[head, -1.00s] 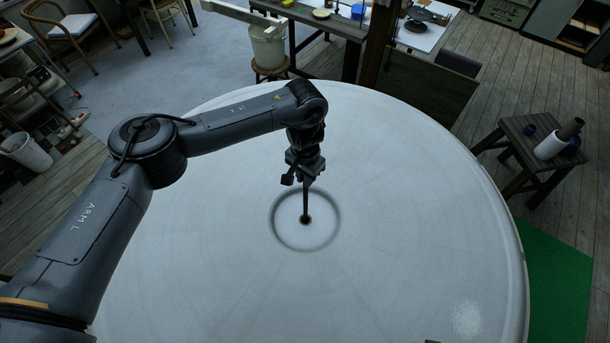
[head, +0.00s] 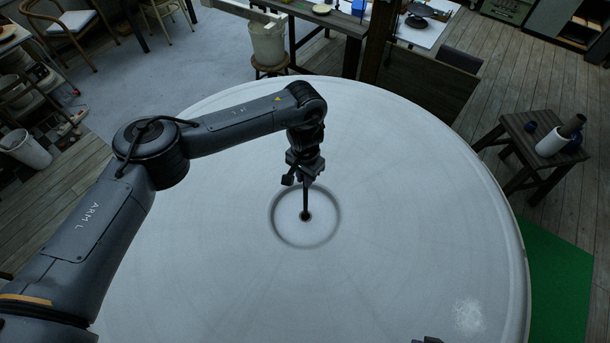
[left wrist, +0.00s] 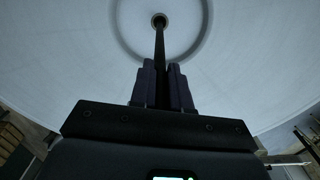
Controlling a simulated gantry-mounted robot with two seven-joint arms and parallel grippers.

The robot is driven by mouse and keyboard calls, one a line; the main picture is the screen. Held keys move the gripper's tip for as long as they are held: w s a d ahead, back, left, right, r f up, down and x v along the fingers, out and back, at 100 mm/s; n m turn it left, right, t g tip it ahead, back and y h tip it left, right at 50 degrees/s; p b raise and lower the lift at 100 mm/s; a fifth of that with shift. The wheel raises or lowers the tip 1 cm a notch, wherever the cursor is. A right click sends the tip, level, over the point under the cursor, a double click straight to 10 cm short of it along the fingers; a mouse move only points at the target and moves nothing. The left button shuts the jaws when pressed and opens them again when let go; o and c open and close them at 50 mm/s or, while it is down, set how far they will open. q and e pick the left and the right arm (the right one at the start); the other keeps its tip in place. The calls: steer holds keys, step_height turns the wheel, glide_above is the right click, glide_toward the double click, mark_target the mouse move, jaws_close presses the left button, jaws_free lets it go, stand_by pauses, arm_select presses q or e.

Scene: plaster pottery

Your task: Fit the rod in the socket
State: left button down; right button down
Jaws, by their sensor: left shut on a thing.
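The thin dark rod (head: 305,200) stands about upright over the middle of the white round table (head: 420,220). My left gripper (head: 305,182) is shut on the rod's upper part. The socket (head: 305,217) is a small dark hole with a brownish rim at the centre of a ring-shaped groove. The rod's lower end meets the socket opening in the head view. In the left wrist view the rod (left wrist: 159,50) runs from between the fingers (left wrist: 165,88) to the socket (left wrist: 159,20). How deep its tip sits is hidden. My right gripper is not clearly seen.
The tabletop around the socket is bare. A small dark part shows at the bottom edge of the head view.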

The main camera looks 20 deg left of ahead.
arm_select(q)
steer(key=shift+f, duration=0.25)
steer(key=c, duration=1)
jaws_free()
step_height(320, 180, up, 10)
steer(key=shift+w+f, duration=0.1)
steer(key=shift+f, duration=0.15)
steer(key=shift+r, duration=0.65)
